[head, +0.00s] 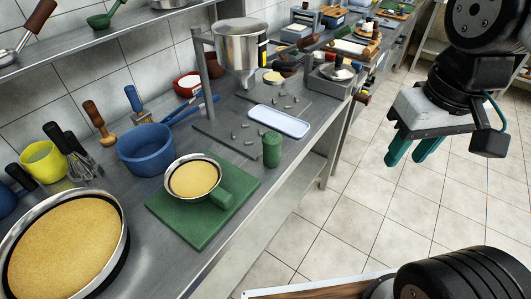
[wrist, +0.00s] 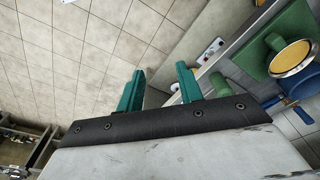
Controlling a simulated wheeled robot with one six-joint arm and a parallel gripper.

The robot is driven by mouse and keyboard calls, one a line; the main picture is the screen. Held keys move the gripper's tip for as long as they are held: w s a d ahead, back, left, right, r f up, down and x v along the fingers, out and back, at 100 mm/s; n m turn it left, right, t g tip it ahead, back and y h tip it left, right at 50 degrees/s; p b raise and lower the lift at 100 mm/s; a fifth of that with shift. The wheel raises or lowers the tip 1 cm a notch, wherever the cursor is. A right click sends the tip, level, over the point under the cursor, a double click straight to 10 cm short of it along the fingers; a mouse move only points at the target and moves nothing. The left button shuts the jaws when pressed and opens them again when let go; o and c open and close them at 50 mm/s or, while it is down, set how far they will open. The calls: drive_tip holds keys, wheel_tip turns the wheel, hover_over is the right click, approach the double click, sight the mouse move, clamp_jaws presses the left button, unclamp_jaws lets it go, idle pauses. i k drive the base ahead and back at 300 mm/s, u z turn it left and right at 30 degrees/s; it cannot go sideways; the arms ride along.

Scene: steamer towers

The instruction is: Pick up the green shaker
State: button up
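The green shaker (head: 272,149) is a small upright cylinder near the front edge of the steel counter (head: 243,162). It stands just right of a green board (head: 180,233). It also seems to show in the wrist view as a green cylinder (wrist: 221,84), right of my fingers and partly hidden by the gripper body. My gripper (head: 411,150) has two teal fingers, apart and empty, pointing down over the floor to the right of the counter. In the wrist view my gripper (wrist: 160,72) has nothing between its fingertips.
A small pan (head: 193,179) with a green handle sits on the board, its handle toward the shaker. A pale blue tray (head: 279,122) lies behind the shaker. A blue pot (head: 146,150) and a steel hopper (head: 240,48) stand farther back. The floor between counter and gripper is clear.

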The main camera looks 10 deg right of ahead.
sight(271, 140)
drive_tip(key=u, duration=3.25)
drive_tip(key=k, duration=1.55)
drive_tip(key=z, duration=2.2)
